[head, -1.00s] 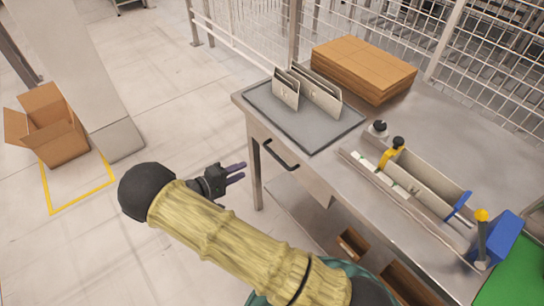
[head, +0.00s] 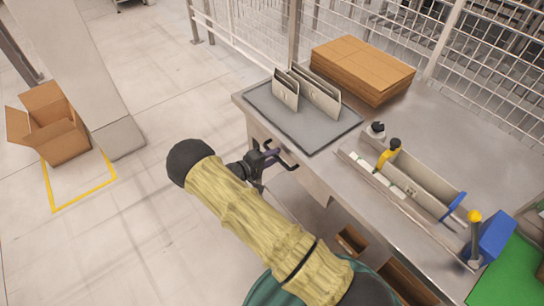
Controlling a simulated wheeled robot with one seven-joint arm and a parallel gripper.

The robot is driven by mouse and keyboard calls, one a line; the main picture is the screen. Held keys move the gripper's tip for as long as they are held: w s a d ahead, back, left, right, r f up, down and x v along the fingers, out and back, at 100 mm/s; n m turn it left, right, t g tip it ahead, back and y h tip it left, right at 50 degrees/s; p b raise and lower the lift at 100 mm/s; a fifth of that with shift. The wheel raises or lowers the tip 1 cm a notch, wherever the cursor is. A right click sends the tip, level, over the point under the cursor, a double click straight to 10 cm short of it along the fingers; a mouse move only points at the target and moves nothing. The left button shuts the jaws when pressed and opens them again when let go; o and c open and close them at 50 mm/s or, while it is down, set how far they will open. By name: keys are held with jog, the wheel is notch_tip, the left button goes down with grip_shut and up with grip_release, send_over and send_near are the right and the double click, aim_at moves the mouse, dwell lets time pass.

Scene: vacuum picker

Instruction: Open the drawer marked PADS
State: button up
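A drawer (head: 313,186) sits under the near edge of the steel workbench, and its front looks closed. A dark bar handle (head: 289,165) is on it. No PADS lettering is readable on the front from this angle. My gripper (head: 271,157) is at the left end of the handle, in front of the drawer. Its dark purple fingers look parted. They overlap the handle in the picture, and I cannot tell whether they touch it or are around it. My arm hides part of the space below the drawer.
The steel workbench (head: 437,125) carries a grey tray (head: 296,128) with upright panels, stacked cardboard (head: 362,66) and a long fixture with a yellow clamp (head: 388,156). Bins stand on its lower shelf.

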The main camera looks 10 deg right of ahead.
grip_shut()
jog(key=shift+a, duration=0.15)
